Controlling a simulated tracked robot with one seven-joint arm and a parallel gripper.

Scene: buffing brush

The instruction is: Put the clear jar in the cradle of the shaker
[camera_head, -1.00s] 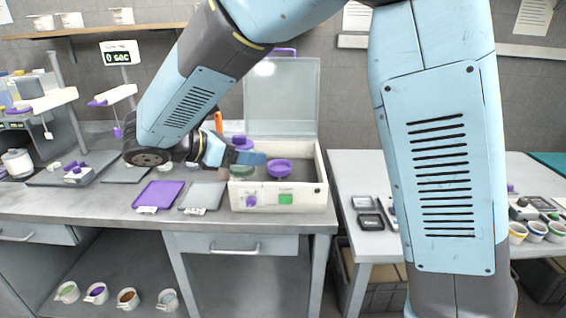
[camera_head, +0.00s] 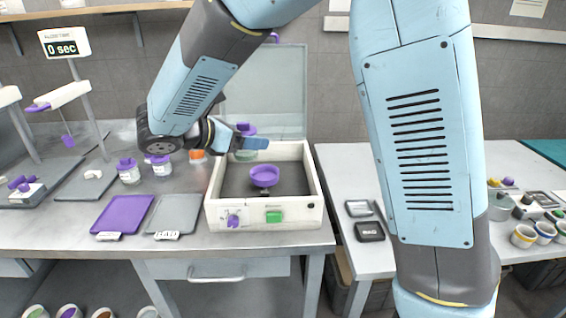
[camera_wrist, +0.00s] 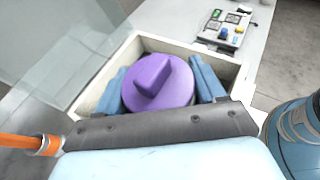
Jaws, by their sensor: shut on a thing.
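My gripper (camera_head: 252,143) is shut on the clear jar (camera_head: 246,156), which has a purple lid and a greenish lower part. In the wrist view the round purple lid with its raised grip (camera_wrist: 158,84) sits between the two blue fingers. The shaker (camera_head: 300,216) is a white open box with a purple knob and a green button on its front. The purple cradle (camera_head: 265,175) stands inside it, empty. The jar is held up by the shaker's back left part, behind and left of the cradle. In the wrist view the lid hides the cradle.
The shaker's clear cover (camera_head: 275,90) stands raised at its back. A purple mat (camera_head: 123,213) and a grey mat (camera_head: 174,214) lie to the left. Purple-lidded jars (camera_head: 129,172) stand behind them. A second table (camera_head: 335,180) is on the right.

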